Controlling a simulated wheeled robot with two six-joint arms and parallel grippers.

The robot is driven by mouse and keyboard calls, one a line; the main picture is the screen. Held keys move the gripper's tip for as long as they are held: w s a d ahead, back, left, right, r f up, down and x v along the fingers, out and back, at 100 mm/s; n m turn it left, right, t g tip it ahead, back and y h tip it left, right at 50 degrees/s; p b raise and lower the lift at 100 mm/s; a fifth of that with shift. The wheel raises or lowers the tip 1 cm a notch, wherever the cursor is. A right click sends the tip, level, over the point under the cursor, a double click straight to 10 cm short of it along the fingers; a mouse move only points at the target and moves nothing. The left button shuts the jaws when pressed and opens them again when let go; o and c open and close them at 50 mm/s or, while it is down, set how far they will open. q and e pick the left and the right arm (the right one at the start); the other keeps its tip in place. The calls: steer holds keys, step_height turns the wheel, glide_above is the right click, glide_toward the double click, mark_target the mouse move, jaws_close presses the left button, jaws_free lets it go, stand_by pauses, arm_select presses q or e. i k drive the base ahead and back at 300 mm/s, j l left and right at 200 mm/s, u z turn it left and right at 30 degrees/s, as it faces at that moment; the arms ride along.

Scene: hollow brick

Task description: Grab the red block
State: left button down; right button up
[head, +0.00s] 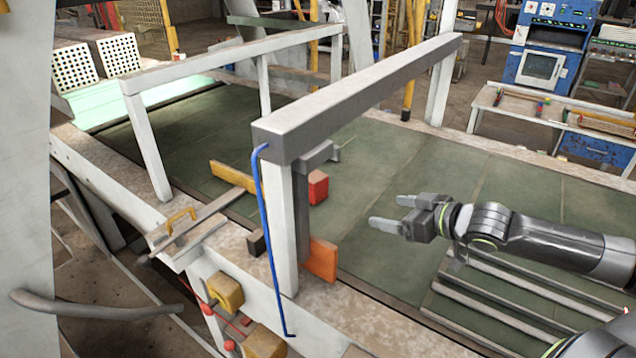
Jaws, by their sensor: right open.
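A small red block (318,187) sits on the green work surface (385,170), just right of a white post and below the grey overhead beam. Its left side is close to the post's edge. My right gripper (388,212) reaches in from the right, open and empty, with its fingers pointing left toward the block. A clear gap lies between the fingertips and the block. My left gripper is not in view.
A grey beam (370,90) on white posts (281,230) crosses above the surface. An orange block (322,260) stands at the post's foot. A blue bent rod (269,240) hangs along the post. A yellow bar (233,176) lies left. Metal slats (500,290) lie at lower right.

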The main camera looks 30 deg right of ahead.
mark_target(318, 181)
steer(key=i+j, duration=0.1)
steer(key=i, duration=0.4)
steer(key=i+j, duration=0.15)
steer(key=i, duration=0.3)
